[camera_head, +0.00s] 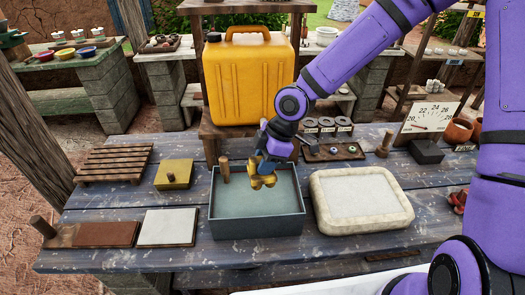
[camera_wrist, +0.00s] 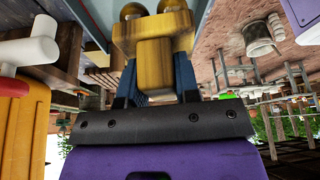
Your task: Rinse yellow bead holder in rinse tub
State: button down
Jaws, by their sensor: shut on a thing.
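The yellow bead holder (camera_head: 263,181) is in my gripper (camera_head: 262,166), over the rinse tub in the head view. The wrist view shows the holder (camera_wrist: 157,45) close up, clamped between the two dark blue fingers (camera_wrist: 157,88), with rounded lobes at its far end. The rinse tub (camera_head: 257,228) is a grey rectangular box with pale greenish liquid inside. The holder appears at or just above the liquid, toward the back of the tub; I cannot tell whether it touches the liquid.
A wooden peg (camera_head: 224,168) stands by the tub's back left. A cream-rimmed tray (camera_head: 326,220) lies close to the right. A yellow block (camera_head: 174,174) and white tile (camera_head: 168,227) are left. A large yellow jerrycan (camera_head: 249,80) stands behind. A bead board (camera_head: 333,151) lies back right.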

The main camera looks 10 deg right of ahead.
jog(key=shift+f, duration=6.6)
jog(key=shift+r, duration=0.1)
jog(key=shift+r, duration=5.85)
